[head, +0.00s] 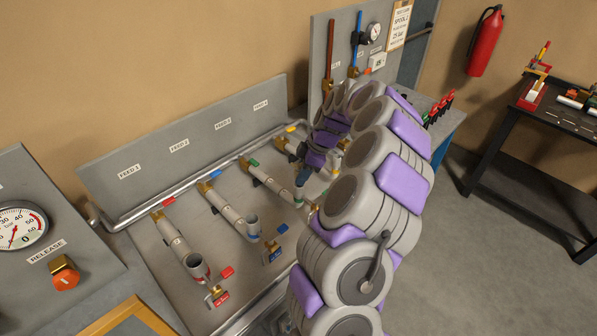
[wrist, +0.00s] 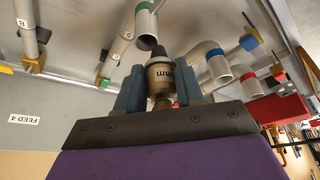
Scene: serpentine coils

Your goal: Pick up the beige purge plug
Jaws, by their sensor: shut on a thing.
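The beige purge plug (wrist: 160,72) shows in the wrist view as a short beige cylinder with dark upside-down lettering and a darker top. My gripper (wrist: 160,90) has a blue-grey finger on each side of it and is shut on it. The plug's lower end is partly hidden behind the gripper's dark plate. The open end of the green-ringed pipe (wrist: 146,30) appears close to the plug; whether they touch I cannot tell. In the head view my arm hides most of the gripper, and I cannot make out the plug there.
Feed pipes with red (head: 175,238), blue (head: 228,208) and green (head: 270,180) markings lie on the grey panel (head: 160,270). Small valves stand near their open ends. A gauge panel (head: 40,190) is at left. A dark table (head: 560,120) stands at right, with clear floor before it.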

